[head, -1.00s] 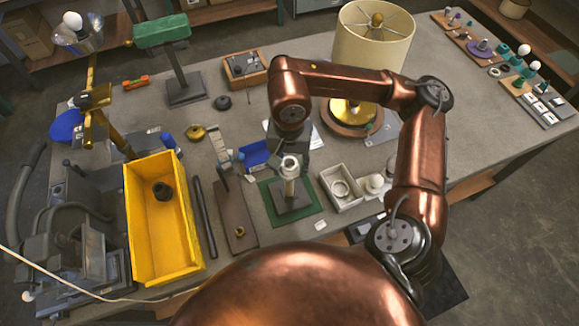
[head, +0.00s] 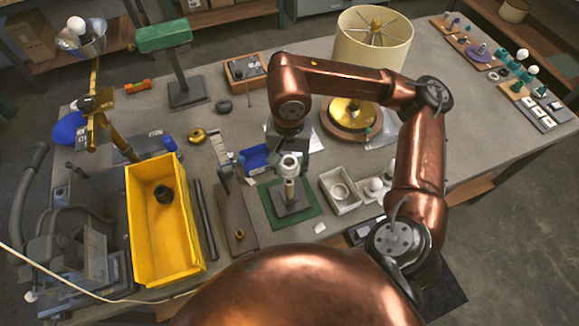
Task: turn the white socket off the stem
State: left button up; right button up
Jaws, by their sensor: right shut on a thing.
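The white socket (head: 289,163) sits at the top of an upright stem (head: 289,188). The stem rises from a dark square base (head: 292,207) on a green mat (head: 311,217) near the middle of the table. My right gripper (head: 289,151) comes down from above and is shut on the white socket. The gripper and arm partly hide the socket's top, and the fingers are small and dark here. I cannot tell whether the socket's thread is still engaged. My left gripper is not in view.
A yellow bin (head: 143,243) holding a black part stands to the left. A pale tray (head: 339,208) with a ring is close on the right. A shaded lamp (head: 353,48) stands behind my right arm. Bare table (head: 450,130) lies to the right.

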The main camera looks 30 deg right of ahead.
aim_at(289, 158)
jog(key=shift+r+p, duration=0.85)
jog(key=shift+r, duration=1.15)
